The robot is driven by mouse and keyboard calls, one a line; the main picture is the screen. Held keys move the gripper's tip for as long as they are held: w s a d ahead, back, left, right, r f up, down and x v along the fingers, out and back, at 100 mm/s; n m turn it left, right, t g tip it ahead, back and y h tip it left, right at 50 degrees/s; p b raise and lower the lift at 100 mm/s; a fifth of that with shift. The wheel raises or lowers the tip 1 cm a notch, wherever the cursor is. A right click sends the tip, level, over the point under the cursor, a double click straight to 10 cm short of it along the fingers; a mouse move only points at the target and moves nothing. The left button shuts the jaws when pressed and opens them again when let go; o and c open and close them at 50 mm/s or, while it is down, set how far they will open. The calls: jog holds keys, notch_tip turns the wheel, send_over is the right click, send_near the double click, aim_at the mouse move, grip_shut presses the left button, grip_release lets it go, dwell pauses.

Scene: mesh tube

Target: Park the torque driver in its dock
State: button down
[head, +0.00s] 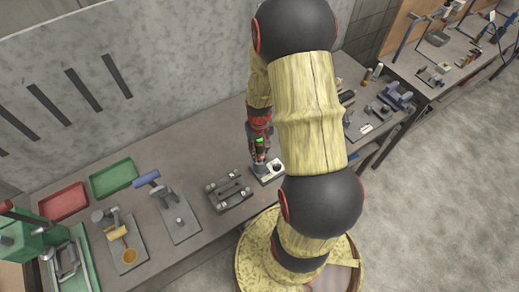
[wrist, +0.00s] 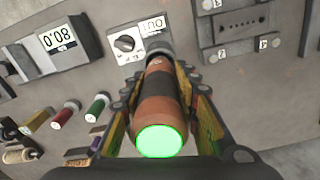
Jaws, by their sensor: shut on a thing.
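The torque driver (wrist: 160,102) has an orange-brown body with a dark band and a bright green end cap. My gripper (wrist: 158,75) is shut around its body, one finger on each side. The driver's grey nose points away from the wrist camera, overlapping the edge of a small white-topped block (wrist: 128,42) with a dial and a label. I cannot tell if they touch. In the head view my gripper (head: 260,128) is over the bench above that block (head: 266,172), and the driver's green end shows. I cannot tell for sure which fixture is the dock.
A dark fixture (head: 229,194) with several posts stands left of the block. A grey box with a number display (wrist: 62,46) and coloured cylinders (wrist: 95,107) lie left in the wrist view. Red (head: 64,201) and green trays (head: 114,177) sit far left.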

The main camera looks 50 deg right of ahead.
jog(key=shift+f+b, duration=1.4)
jog(key=shift+f, duration=0.55)
dwell(1.9)
jog(key=c, duration=1.3)
grip_release()
jog(key=shift+o, duration=0.2)
notch_tip(320, 180, up, 12)
jog(key=shift+a, duration=0.1)
